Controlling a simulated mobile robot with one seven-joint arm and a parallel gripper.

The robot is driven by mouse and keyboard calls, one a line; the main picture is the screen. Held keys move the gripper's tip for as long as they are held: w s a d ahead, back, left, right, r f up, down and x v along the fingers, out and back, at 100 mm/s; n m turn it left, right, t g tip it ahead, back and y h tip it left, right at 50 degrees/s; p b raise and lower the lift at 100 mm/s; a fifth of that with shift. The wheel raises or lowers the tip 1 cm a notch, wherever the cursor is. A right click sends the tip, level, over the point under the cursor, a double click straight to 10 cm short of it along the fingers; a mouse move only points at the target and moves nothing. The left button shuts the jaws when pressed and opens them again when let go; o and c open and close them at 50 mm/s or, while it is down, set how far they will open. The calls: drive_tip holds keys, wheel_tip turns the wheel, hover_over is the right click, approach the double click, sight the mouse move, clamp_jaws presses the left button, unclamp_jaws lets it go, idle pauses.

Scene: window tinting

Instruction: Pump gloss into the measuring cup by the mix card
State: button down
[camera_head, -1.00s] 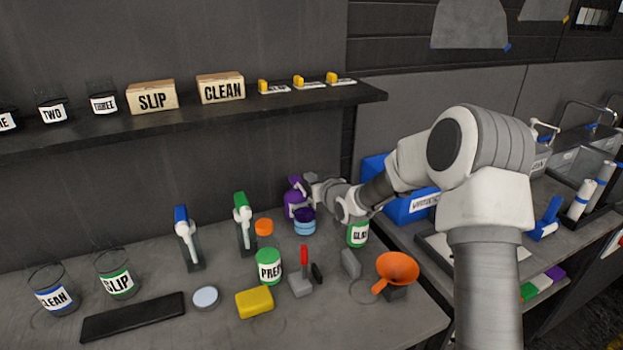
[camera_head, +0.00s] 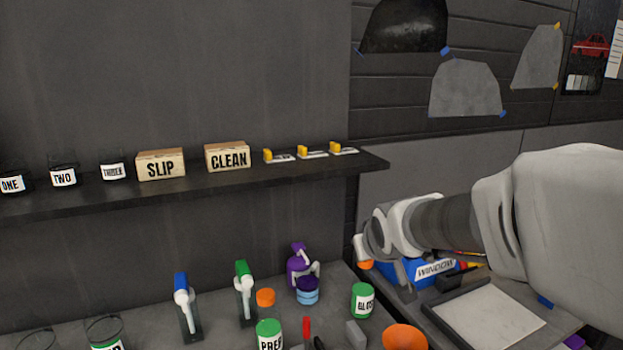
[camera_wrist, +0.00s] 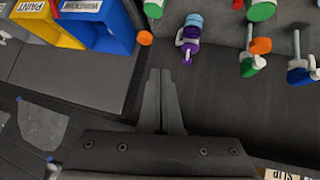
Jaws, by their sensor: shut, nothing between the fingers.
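A jar with a green lid and a label that seems to read GLOSS (camera_head: 362,302) stands on the bench. The purple bottle also shows in the wrist view (camera_wrist: 188,41). In the wrist view my gripper (camera_wrist: 160,72) is shut with nothing held. I cannot identify the measuring cup or mix card.
A shelf (camera_head: 220,187) holds labelled cups, SLIP (camera_head: 161,165) and CLEAN (camera_head: 228,156) boxes and several yellow-marked pieces. The blue bin (camera_head: 436,272) stands at right. Blue-topped (camera_head: 181,284) and green-topped (camera_head: 243,276) tools stand left. An orange funnel (camera_head: 404,338) is at front.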

drive_tip(key=s+d+m+g, duration=0.2)
drive_tip(key=s+d+g, duration=0.1)
drive_tip(key=s, duration=2.2)
drive_tip(key=shift+s+d+f+m+g, duration=0.25)
drive_tip(key=shift+f+m+g, duration=0.15)
drive_tip(key=shift+g, duration=0.1)
drive_tip(key=shift+w, duration=0.1)
idle(0.6)
drive_tip(key=w+a+n+t+b, duration=0.2)
drive_tip(key=w+t+b, duration=0.3)
drive_tip(key=w, duration=2.1)
drive_tip(key=w+a+f+n+t+y+b, duration=0.1)
drive_tip(key=w+a+f, duration=0.4)
drive_tip(key=w, duration=0.5)
drive_tip(key=w+a+f+n+t+y+b, duration=0.1)
drive_tip(key=w+a+f+t+y+b, duration=0.1)
drive_tip(key=w, duration=0.8)
drive_tip(key=a+f+y+b, duration=0.1)
drive_tip(key=a+f+y, duration=0.1)
drive_tip(key=a+f, duration=0.1)
drive_tip(key=shift+w+a+n+y, duration=0.15)
drive_tip(key=shift+a+n+y, duration=0.2)
drive_tip(key=shift+a, duration=0.35)
